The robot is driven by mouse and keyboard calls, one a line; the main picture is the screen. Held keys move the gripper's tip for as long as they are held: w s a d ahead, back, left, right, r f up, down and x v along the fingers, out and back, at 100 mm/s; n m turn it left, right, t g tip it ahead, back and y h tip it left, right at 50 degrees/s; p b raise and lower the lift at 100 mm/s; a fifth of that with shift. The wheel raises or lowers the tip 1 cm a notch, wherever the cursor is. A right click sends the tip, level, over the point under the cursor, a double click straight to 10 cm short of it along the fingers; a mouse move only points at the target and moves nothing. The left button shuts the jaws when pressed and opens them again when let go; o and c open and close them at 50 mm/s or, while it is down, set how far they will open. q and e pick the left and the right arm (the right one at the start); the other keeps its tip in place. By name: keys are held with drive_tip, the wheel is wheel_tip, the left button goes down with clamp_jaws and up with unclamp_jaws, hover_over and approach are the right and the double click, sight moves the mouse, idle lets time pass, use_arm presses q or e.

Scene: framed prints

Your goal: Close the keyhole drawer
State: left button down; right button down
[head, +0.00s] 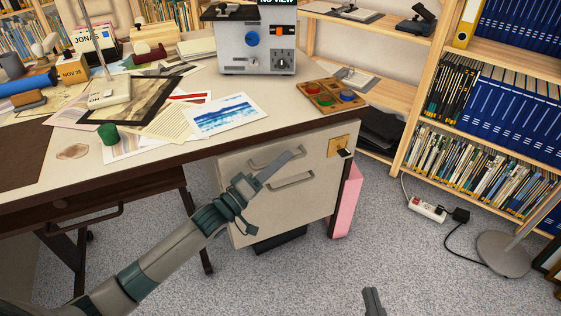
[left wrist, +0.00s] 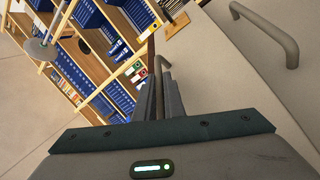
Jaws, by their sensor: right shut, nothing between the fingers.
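The keyhole drawer (head: 318,150) is in the pale cabinet under the desk in the head view. A brass lock plate with a dark key (head: 340,146) is at its upper right. It has a metal handle (head: 262,160), with another handle (head: 292,180) lower down. How far the drawer stands out is hard to tell. My left gripper (head: 285,160) is at the upper handle and covers part of it. In the left wrist view its fingers (left wrist: 162,95) are close together beside a handle; its grip is unclear. My right gripper (head: 374,302) is shut and empty at the bottom edge, away from the cabinet.
The desk (head: 185,150) holds papers, a lamp base, a grey device (head: 257,45) and a wooden tray (head: 331,98). A pink panel (head: 346,203) stands right of the cabinet. Bookshelves, a power strip (head: 427,208) and a round stand base (head: 503,254) are at right. Carpet in front is clear.

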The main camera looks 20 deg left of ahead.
sight(274, 155)
use_arm(q)
drive_tip(key=shift+w+a, duration=1.2)
drive_tip(key=shift+w, duration=0.2)
drive_tip(key=shift+w+a, duration=0.2)
drive_tip(key=shift+a, duration=0.05)
drive_tip(key=shift+r, duration=0.1)
use_arm(e)
drive_tip(key=shift+s+r+t, duration=0.15)
drive_tip(key=shift+r+t, duration=0.15)
drive_tip(key=shift+r, duration=0.15)
use_arm(q)
drive_tip(key=c, duration=2.1)
unclamp_jaws()
use_arm(e)
drive_tip(key=shift+f, duration=0.1)
